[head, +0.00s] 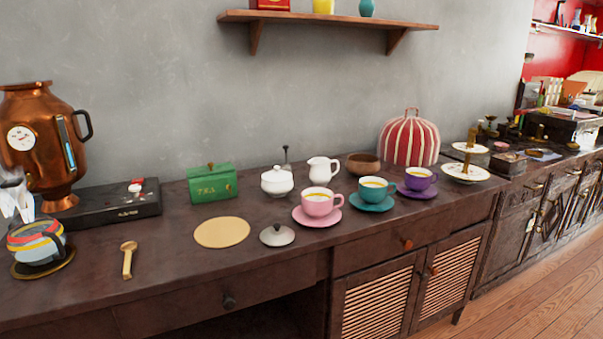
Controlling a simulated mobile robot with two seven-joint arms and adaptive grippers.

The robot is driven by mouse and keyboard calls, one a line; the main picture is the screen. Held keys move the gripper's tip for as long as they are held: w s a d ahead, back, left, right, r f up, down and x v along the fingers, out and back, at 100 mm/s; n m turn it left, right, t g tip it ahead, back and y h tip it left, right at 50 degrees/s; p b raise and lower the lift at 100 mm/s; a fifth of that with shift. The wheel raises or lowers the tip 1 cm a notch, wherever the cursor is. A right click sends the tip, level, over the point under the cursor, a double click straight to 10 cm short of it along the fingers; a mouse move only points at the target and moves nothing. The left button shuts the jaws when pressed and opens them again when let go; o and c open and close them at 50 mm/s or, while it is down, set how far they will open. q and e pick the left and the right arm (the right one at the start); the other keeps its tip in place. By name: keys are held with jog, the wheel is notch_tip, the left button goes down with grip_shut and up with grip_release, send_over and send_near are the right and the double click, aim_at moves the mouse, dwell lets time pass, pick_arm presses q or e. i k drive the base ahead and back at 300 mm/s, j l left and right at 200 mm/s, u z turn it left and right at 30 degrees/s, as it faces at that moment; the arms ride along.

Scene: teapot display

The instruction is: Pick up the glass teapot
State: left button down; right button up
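I cannot make out a clearly see-through glass teapot in the head view. A rounded vessel (36,243) with grey, red and yellow bands stands at the far left, on a dark round stand (42,265) with a golden rim. Pale, pointed shapes rise from its top, and the left picture edge cuts them off. I cannot tell whether this vessel is the glass teapot. Neither of my grippers shows in the head view.
A copper urn (40,135) stands behind the vessel, beside a black box (110,203).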

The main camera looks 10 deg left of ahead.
aim_at(38, 244)
jog(key=u, duration=0.45)
jog(key=j+u, duration=0.1)
jog(key=u, duration=0.3)
jog(key=i+u, duration=0.1)
jog(key=u, duration=0.8)
jog(key=i, duration=0.05)
